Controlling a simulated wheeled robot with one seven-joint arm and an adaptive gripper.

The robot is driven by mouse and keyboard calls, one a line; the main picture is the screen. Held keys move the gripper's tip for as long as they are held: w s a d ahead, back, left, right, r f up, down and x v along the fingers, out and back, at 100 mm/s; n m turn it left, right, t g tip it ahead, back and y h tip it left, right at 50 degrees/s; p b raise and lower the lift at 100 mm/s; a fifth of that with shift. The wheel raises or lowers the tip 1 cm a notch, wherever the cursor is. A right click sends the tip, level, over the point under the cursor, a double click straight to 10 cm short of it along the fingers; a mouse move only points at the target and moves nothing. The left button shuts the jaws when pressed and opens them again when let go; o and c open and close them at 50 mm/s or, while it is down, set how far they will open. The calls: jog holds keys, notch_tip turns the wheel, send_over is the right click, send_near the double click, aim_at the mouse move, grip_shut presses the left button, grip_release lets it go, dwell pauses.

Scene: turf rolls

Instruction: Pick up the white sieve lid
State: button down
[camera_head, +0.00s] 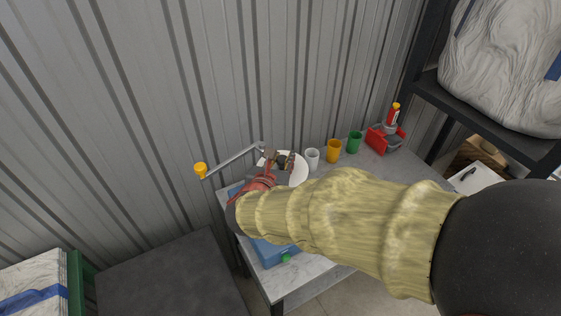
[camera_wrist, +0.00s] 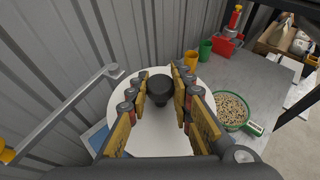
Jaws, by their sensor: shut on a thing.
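The white sieve lid (camera_wrist: 150,140) is a round white disc with a black knob (camera_wrist: 160,88) at its middle. In the head view the lid (camera_head: 299,172) shows at the far end of the grey table, partly hidden by my gripper and arm. My gripper (camera_wrist: 162,80) is over the lid, its two fingers on either side of the black knob and shut on it. It also shows in the head view (camera_head: 281,160). I cannot tell whether the lid touches anything beneath it.
A grey bar (camera_head: 233,161) with a yellow end is close left of the lid. White, orange (camera_head: 333,151) and green (camera_head: 355,142) cups and a red holder (camera_head: 378,140) stand rightward. A green bowl of pellets (camera_wrist: 231,110) is right of the lid. A blue box (camera_head: 272,253) lies nearer.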

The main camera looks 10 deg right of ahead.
jog(key=s+r, duration=0.1)
jog(key=s+r+p, duration=0.1)
jog(key=s+r, duration=0.2)
jog(key=r, duration=0.1)
jog(key=shift+s+d, duration=0.15)
jog(key=shift+d, duration=0.15)
jog(key=s+d+r+p, duration=0.1)
jog(key=s+r+p, duration=0.1)
jog(key=s, duration=0.6)
jog(key=shift+d+r, duration=0.3)
jog(key=shift+r, duration=0.2)
